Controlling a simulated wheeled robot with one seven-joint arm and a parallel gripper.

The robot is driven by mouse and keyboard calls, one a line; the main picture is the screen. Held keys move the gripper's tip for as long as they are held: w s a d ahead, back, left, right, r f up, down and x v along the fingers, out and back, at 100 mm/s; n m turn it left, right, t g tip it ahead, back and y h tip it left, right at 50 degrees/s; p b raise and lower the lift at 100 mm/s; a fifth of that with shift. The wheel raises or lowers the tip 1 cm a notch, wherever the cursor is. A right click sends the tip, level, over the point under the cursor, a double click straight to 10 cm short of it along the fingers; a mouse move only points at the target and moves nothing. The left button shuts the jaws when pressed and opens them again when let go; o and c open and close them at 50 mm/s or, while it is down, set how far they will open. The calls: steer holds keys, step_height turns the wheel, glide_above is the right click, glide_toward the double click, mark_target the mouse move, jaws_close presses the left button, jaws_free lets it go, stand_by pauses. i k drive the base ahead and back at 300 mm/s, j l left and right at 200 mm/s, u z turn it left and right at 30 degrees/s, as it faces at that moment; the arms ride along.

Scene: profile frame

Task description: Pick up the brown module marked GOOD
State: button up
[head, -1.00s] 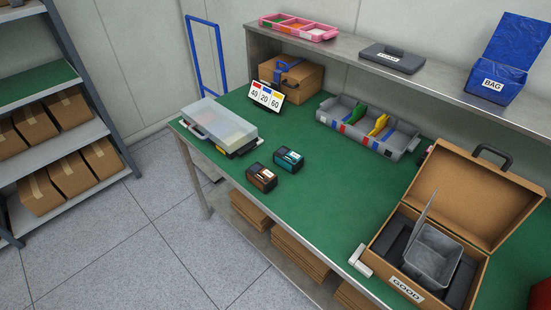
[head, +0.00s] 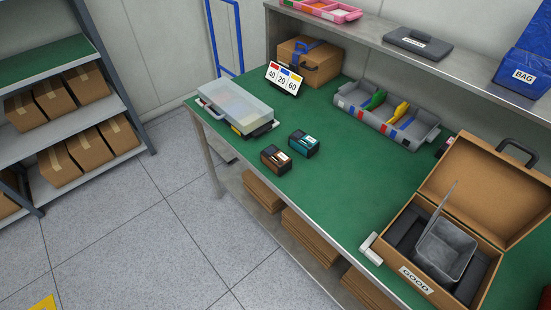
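A small brown module (head: 276,158) with a dark top and a pale label sits on the green table (head: 330,160) near its front edge. Its marking is too small to read. A teal module (head: 304,143) of like shape sits just behind it to the right, apart from it. The readable word GOOD is on the front of an open brown case (head: 453,285) at the right of the table. My gripper is not in view.
A clear-lidded box (head: 235,104) stands left of the modules, a number sign (head: 284,79) behind. A grey divided tray (head: 388,115) is at the back. A grey bin (head: 445,252) sits in the case. The table between modules and case is clear.

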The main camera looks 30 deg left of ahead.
mark_target(277, 160)
steer(key=i+j+z, duration=0.2)
steer(key=j, duration=1.45)
steer(key=i+j+z, duration=0.25)
steer(key=j, duration=1.45)
steer(key=j+z, duration=0.2)
steer(key=j, duration=1.5)
steer(key=i, duration=0.05)
